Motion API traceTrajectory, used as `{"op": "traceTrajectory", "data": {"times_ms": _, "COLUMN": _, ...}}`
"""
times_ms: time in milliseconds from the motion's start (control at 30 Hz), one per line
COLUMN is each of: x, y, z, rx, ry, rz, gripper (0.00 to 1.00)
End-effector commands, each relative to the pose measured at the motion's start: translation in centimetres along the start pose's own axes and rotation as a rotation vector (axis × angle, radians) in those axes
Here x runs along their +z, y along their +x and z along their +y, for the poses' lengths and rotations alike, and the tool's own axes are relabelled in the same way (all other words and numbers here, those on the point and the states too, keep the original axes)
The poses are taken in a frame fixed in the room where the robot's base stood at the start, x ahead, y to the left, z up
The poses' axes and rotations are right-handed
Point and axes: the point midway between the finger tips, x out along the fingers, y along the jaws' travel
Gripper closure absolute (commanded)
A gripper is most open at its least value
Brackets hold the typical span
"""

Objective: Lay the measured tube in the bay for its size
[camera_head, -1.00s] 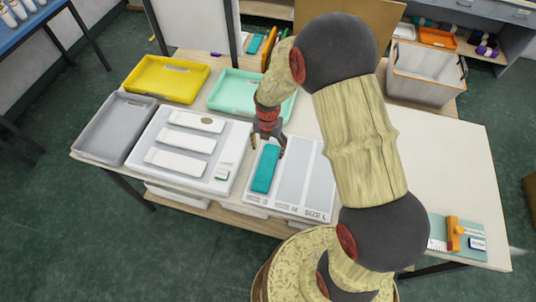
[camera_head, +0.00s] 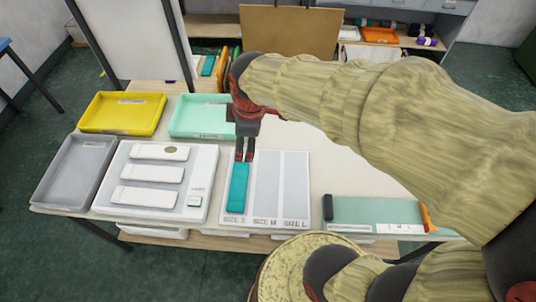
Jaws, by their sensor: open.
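The teal tube (camera_head: 237,190) lies lengthwise in the left bay, marked SIZE S, of the white sorting board (camera_head: 264,223). The SIZE M bay (camera_head: 266,185) and SIZE L bay (camera_head: 295,185) beside it look empty. My gripper (camera_head: 244,159) points down at the far end of the tube. It is open, with its fingers seen nearly edge-on. I cannot tell whether the fingertips touch the tube or stand just above it. A measuring board (camera_head: 375,212) with a dark end block and an orange slider (camera_head: 427,218) lies at the table's front right, partly behind my arm.
Left of the bays is a white panel (camera_head: 207,160) with several white strips. A grey tray (camera_head: 75,172), a yellow tray (camera_head: 122,112) and a mint tray (camera_head: 184,118) stand around it. The tabletop (camera_head: 345,170) right of the bays looks clear, though my arm hides part.

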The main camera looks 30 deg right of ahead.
Motion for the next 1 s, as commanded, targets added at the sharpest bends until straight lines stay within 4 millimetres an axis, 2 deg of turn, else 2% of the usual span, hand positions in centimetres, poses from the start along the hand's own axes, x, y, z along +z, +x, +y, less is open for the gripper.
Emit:
{"op": "traceTrajectory", "data": {"times_ms": 33, "x": 0.5, "y": -1.9, "z": -0.9, "rx": 0.026, "ry": 0.114, "rz": 0.017, "gripper": 0.3}}
{"op": "traceTrajectory", "data": {"times_ms": 200, "x": 2.5, "y": -6.7, "z": -4.1, "rx": 0.082, "ry": 0.543, "rz": 0.081, "gripper": 0.3}}
{"op": "traceTrajectory", "data": {"times_ms": 400, "x": 4.3, "y": -9.5, "z": -7.2, "rx": 0.107, "ry": 0.913, "rz": 0.153, "gripper": 0.3}}
{"op": "traceTrajectory", "data": {"times_ms": 600, "x": 5.0, "y": -10.2, "z": -8.4, "rx": 0.109, "ry": 1.052, "rz": 0.18, "gripper": 0.3}}
{"op": "traceTrajectory", "data": {"times_ms": 867, "x": 5.0, "y": -10.2, "z": -8.4, "rx": 0.108, "ry": 1.058, "rz": 0.181, "gripper": 0.3}}
{"op": "traceTrajectory", "data": {"times_ms": 1000, "x": 5.1, "y": -9.5, "z": -8.6, "rx": 0.108, "ry": 1.057, "rz": 0.181, "gripper": 0.3}}
